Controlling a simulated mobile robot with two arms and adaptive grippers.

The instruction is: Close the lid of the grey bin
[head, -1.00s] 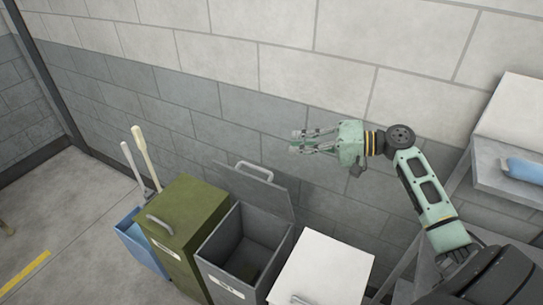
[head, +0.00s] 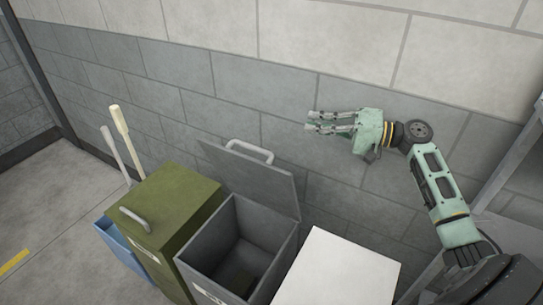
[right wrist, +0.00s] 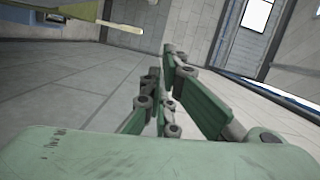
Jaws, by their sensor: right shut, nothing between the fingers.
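The grey bin (head: 187,265) stands open in the head view, between a green bin and a white-topped one. Its lid (head: 240,170) is raised and leans back towards the wall, with a pale handle (head: 250,150) at its upper edge. My right gripper (head: 308,121) is to the right of the lid and apart from it, fingers pointing left. It is shut and holds nothing. Its green fingers also show in the right wrist view (right wrist: 165,110). My left gripper is not in view.
The green bin (head: 170,200) with its lid shut is left of the grey bin, and the white-topped bin (head: 340,270) is right of it. A blue container (head: 120,245) with two long handles stands at far left. The block wall (head: 330,50) is behind.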

